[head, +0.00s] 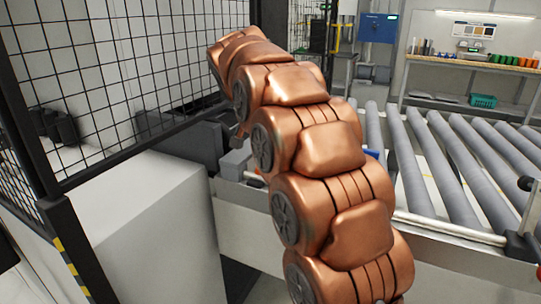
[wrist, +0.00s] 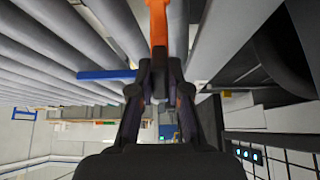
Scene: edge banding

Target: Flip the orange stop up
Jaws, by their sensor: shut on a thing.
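The orange stop (wrist: 158,28) shows in the wrist view as a narrow upright bar. It runs from the top edge down to between the fingertips of my gripper (wrist: 159,82). The dark fingers are closed in on its end, one on each side, and my gripper is shut on it. In the head view my copper-coloured arm reaches over the near end of the roller conveyor and hides my gripper and most of the stop's surroundings. The stop's base lies outside the wrist view, so its full tilt cannot be told.
Grey rollers (head: 412,160) fill the right of the head view, with a metal side rail (head: 452,229) in front. A black mesh fence (head: 120,75) and a white cabinet (head: 140,225) stand on the left. A blue bar (wrist: 106,74) lies near the rollers in the wrist view.

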